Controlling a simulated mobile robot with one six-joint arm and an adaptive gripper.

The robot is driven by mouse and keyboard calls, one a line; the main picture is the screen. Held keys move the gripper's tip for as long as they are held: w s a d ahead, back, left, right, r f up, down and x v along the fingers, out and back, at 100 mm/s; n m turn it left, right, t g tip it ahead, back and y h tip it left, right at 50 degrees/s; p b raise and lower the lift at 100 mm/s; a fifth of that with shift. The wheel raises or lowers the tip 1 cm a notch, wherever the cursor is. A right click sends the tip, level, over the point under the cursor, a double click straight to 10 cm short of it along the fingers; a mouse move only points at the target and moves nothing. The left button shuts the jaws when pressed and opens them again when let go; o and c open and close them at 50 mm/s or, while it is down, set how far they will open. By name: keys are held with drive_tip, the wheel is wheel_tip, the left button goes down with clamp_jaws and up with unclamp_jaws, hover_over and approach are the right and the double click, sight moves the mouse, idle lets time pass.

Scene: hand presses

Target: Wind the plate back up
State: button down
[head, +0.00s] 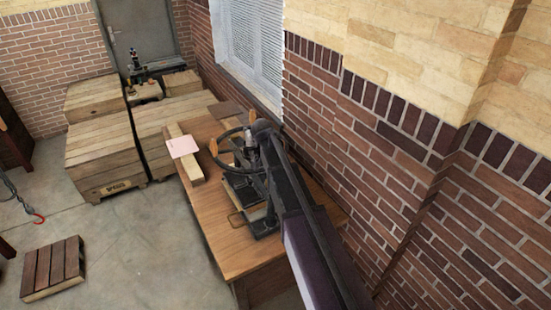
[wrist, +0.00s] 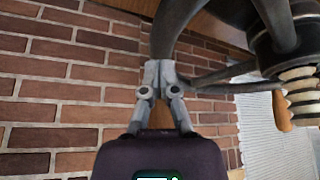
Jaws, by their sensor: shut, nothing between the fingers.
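A dark hand press (head: 264,222) stands on the wooden table. Its round handwheel (head: 222,160) sits on top, with wooden knobs, one at the left (head: 213,147). A dark flat plate (head: 241,187) shows below the wheel; its exact height is hard to tell. My gripper (head: 252,143) is at the wheel's right side, partly hidden by my arm. In the wrist view my gripper (wrist: 158,66) is shut and empty, its tips against or very near a dark curved bar (wrist: 168,38). The pale threaded screw (wrist: 300,82) and a wooden knob (wrist: 283,112) show at the right.
A pink sheet (head: 184,146) lies on a pale wooden block (head: 189,168) left of the press. Wooden crates (head: 105,155) stand behind. A brick wall (head: 370,150) runs close along the right. A slatted pallet (head: 53,268) lies on the open floor at the left.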

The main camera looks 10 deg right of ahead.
drive_tip(key=shift+w+d+f, duration=0.1)
drive_tip(key=shift+f, duration=0.1)
idle(0.3)
drive_tip(key=shift+w, duration=0.1)
idle(0.3)
